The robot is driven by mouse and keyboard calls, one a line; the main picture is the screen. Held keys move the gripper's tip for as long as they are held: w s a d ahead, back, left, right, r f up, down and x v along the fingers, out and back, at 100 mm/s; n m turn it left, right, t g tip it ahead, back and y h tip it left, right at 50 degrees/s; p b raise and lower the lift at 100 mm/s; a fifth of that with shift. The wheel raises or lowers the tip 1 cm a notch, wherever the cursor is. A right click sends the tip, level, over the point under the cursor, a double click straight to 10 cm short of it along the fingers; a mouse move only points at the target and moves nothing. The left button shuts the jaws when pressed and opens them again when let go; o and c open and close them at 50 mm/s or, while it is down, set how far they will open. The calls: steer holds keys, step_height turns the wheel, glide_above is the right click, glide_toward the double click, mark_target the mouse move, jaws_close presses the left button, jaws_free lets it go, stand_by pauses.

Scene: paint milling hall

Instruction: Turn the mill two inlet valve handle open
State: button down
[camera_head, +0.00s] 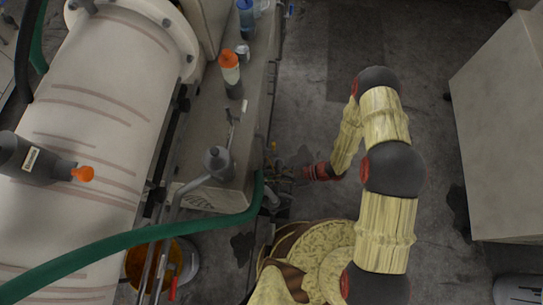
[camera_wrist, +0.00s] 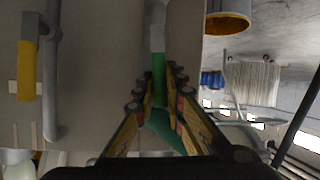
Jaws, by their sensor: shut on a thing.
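My gripper (camera_head: 285,172) reaches left to the fittings at the right side of the grey bench, beside the end of the green hose (camera_head: 130,237). In the wrist view its two fingers (camera_wrist: 160,88) close around a straight bar, grey at the top with a green sleeve (camera_wrist: 158,75). It looks like a valve handle, but no label shows and the valve body is hidden. A second grey lever with a yellow sleeve (camera_wrist: 26,70) is at the left in the wrist view, apart from the fingers.
A large pale mill drum (camera_head: 90,110) fills the left. The bench (camera_head: 258,70) carries an orange-capped bottle (camera_head: 231,75), a can and a blue bottle. A bucket (camera_head: 187,262) stands below the hose. A pale cabinet (camera_head: 505,120) stands right, with open floor between.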

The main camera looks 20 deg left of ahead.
steer(key=shift+w+m, duration=0.4)
steer(key=shift+w, duration=0.05)
steer(key=shift+g, duration=0.3)
steer(key=c, duration=1.8)
jaws_free()
steer(key=shift+c, duration=0.2)
steer(key=v, duration=1.1)
steer(key=shift+w+d, duration=0.25)
steer(key=shift+d, duration=0.1)
steer(key=shift+r, duration=0.1)
